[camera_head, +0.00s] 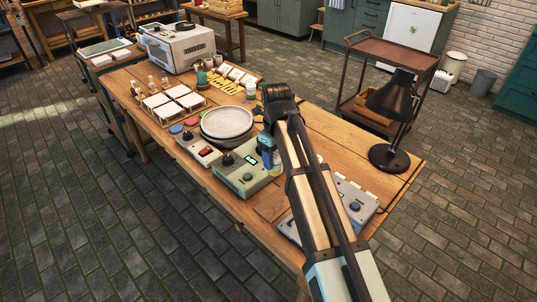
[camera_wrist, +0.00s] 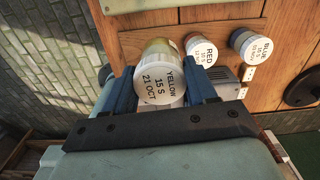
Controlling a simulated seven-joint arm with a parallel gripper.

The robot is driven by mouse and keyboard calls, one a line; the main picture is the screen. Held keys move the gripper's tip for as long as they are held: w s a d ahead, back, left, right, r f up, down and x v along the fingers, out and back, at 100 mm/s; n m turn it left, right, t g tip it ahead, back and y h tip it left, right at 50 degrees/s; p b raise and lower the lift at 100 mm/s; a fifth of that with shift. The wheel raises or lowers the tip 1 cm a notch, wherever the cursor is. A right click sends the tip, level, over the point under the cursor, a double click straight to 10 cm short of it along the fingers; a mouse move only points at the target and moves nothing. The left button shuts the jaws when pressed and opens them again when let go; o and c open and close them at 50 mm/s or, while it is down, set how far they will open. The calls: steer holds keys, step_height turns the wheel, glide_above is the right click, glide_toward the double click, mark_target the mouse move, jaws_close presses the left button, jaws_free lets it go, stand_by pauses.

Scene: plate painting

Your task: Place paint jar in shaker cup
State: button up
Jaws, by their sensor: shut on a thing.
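My gripper (camera_wrist: 160,90) is shut on a yellow paint jar (camera_wrist: 158,76), with one blue finger on each side of it. The jar's white lid reads "YELLOW 15 S 21 OCT" and faces the wrist camera. In the head view my gripper (camera_head: 268,155) is low over the right end of a green control box (camera_head: 245,177) with a lit display; my arm hides much of that spot. I cannot make out the shaker cup clearly in either view, nor tell whether the jar touches anything below.
A red jar (camera_wrist: 201,50) and a blue jar (camera_wrist: 250,46) stand on the wooden table near the held jar. A round grey plate (camera_head: 227,121) lies left of my arm. A black lamp (camera_head: 390,150) stands at the table's right end. A grey box (camera_head: 352,203) is right of my arm.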

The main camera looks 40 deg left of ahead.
steer(key=w+a+r, duration=0.3)
steer(key=w+a, duration=0.3)
steer(key=a, duration=0.1)
steer(key=w+a+r, duration=0.2)
steer(key=w+a, duration=0.3)
steer(key=a, duration=0.3)
steer(key=shift+m, duration=0.4)
steer(key=f, duration=1)
steer(key=shift+d, duration=0.35)
steer(key=shift+f, duration=0.15)
steer(key=o, duration=1.1)
step_height(320, 180, up, 12)
steer(key=shift+r, duration=0.2)
